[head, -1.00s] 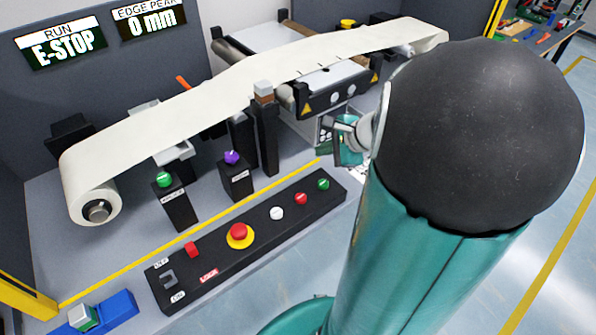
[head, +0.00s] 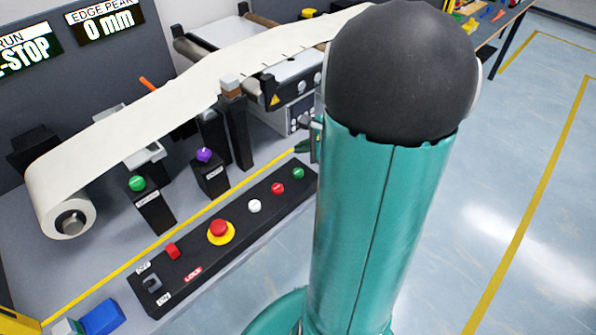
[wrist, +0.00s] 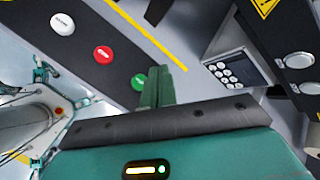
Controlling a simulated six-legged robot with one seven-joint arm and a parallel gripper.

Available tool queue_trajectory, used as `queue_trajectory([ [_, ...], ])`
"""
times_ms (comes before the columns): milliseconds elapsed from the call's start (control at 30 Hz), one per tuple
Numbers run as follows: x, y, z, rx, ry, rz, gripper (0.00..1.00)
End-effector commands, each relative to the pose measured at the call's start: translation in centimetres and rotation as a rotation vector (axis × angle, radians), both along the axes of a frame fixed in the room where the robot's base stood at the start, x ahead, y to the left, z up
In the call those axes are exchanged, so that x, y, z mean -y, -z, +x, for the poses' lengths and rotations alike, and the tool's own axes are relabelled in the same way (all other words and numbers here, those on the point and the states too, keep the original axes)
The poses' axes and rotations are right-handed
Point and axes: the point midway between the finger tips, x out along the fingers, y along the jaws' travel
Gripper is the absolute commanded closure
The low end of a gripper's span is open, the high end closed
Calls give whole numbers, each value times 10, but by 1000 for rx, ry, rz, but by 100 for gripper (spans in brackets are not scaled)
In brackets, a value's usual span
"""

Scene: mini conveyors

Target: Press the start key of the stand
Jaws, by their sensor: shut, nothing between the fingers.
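The stand has a black key strip (head: 195,255) along its front. A green key (head: 298,173) sits at its right end, beside a red key (head: 277,188) and a white key (head: 255,206). The wrist view shows the green key (wrist: 138,81), the red key (wrist: 103,55) and the white key (wrist: 62,23); their lettering is too small to read. My gripper (wrist: 156,88) is shut and empty, with its fingers just right of the green key in that view. I cannot tell whether they touch it. In the head view my arm hides most of my gripper.
A red mushroom button (head: 218,229) on a yellow ring, a red switch (head: 172,251) and a dark selector (head: 151,284) share the strip. Green (head: 137,183) and purple (head: 204,155) knobs stand on posts behind it. A white belt (head: 170,100) runs above. The right floor is clear.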

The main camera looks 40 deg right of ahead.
Motion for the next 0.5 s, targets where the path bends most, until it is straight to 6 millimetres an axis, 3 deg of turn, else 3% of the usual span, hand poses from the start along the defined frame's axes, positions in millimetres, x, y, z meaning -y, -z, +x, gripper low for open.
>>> queue_trajectory([
  [300,-3,43,0,-2,-1,3,100],
  [500,-3,56,0,-1,-2,1,100],
])
